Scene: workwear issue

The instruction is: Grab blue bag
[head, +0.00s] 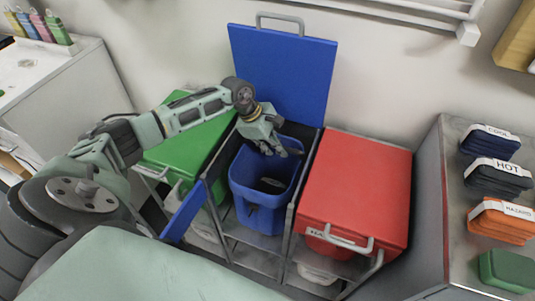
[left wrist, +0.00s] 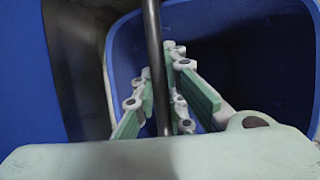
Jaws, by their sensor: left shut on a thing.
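The blue bag (head: 258,190) stands upright with its mouth open in the middle bay of a metal cart, looking like a deep bin. My left gripper (head: 283,150) is over the far right part of its mouth, pointing down. In the left wrist view, the bag's blue wall (left wrist: 125,50) surrounds the fingers (left wrist: 170,100). A dark bar (left wrist: 154,50) runs between the fingers, which are shut on it. I cannot tell whether this bar is part of the bag. The inside of the bag is dark. My right gripper is out of view.
The blue lid (head: 290,65) stands open behind the bag. A closed green lid (head: 185,150) is on the left and a closed red lid (head: 355,190) on the right. A grey cabinet (head: 440,180) at the right holds labelled folded stacks. A white counter (head: 60,80) is at upper left.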

